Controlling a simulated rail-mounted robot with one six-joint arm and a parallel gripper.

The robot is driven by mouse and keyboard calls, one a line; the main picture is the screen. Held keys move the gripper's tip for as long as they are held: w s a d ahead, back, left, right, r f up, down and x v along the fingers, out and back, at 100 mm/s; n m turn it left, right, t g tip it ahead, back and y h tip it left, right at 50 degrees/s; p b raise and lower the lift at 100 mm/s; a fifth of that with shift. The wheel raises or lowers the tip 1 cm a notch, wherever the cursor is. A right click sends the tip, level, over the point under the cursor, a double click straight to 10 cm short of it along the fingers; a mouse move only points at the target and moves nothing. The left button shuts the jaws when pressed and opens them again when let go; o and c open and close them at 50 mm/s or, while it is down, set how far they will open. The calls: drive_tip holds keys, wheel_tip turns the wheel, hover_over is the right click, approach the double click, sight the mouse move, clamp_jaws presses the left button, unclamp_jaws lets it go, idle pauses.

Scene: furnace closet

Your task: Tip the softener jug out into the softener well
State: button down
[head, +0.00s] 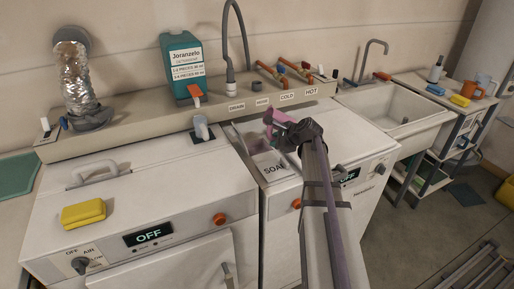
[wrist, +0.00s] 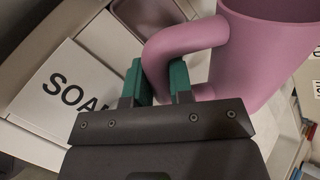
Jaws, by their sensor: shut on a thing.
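My gripper (wrist: 157,85) is shut on the handle of the pink jug (wrist: 268,50), with a green finger pad on each side of the handle. In the head view the jug (head: 279,117) is above the open washer drawer, partly hidden by my gripper (head: 292,132); it looks tilted. The drawer (head: 265,160) has a white panel marked SOAP at its front and open compartments behind. One open compartment (wrist: 150,12) shows at the top of the wrist view. I cannot read a softener label or see the jug's contents.
A teal Joranzelo jug (head: 186,65) and a bent grey pipe (head: 229,45) stand on the ledge behind. Valves (head: 285,72) with red handles line the ledge. A sink (head: 395,110) is at right. A yellow sponge (head: 84,213) lies on the left machine.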

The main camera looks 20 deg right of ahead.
drive_tip(key=shift+s+d+f+n+g+h, duration=0.1)
drive_tip(key=shift+d+f+n+g+h, duration=0.1)
drive_tip(key=shift+f+n+h, duration=0.3)
drive_tip(key=shift+d+f+n+g+h, duration=0.1)
drive_tip(key=shift+f+g+h, duration=0.15)
drive_tip(key=shift+h, duration=0.45)
idle(0.7)
drive_tip(key=shift+a+f+n+h, duration=0.3)
drive_tip(key=shift+a+f+h, duration=0.1)
drive_tip(key=shift+h, duration=0.2)
idle(0.5)
drive_tip(key=shift+d+r+n+g+h, duration=0.1)
drive_tip(key=shift+r+n+g+h, duration=0.3)
drive_tip(key=shift+h, duration=0.4)
idle(0.9)
drive_tip(key=shift+f, duration=0.1)
